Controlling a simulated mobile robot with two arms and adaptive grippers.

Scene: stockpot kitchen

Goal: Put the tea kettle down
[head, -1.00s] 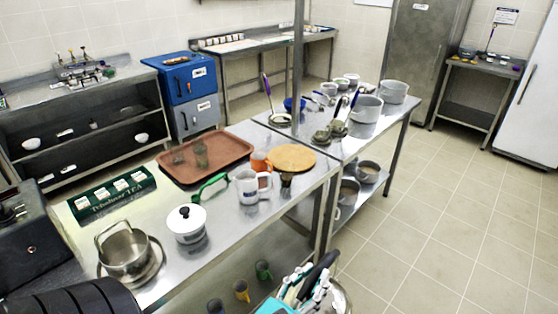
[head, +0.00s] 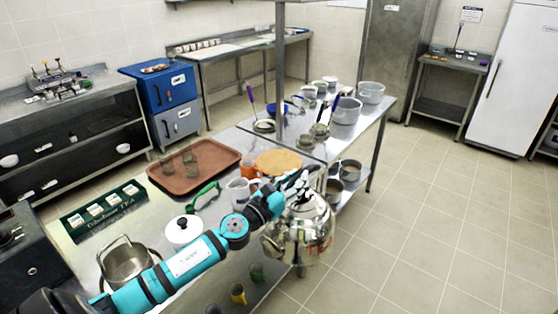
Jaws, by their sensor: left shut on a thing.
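The tea kettle (head: 305,232) is shiny metal with a dark handle at its top. It hangs upright off the right front edge of the steel table (head: 225,212), over the floor side. My left arm reaches in from the lower left across the table. My left gripper (head: 300,185) is at the kettle's top and is shut on its handle. The fingers and part of the handle overlap, so the exact grip is hard to make out. My right gripper is not in view.
Pots (head: 347,111) crowd the far table. Open floor lies right.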

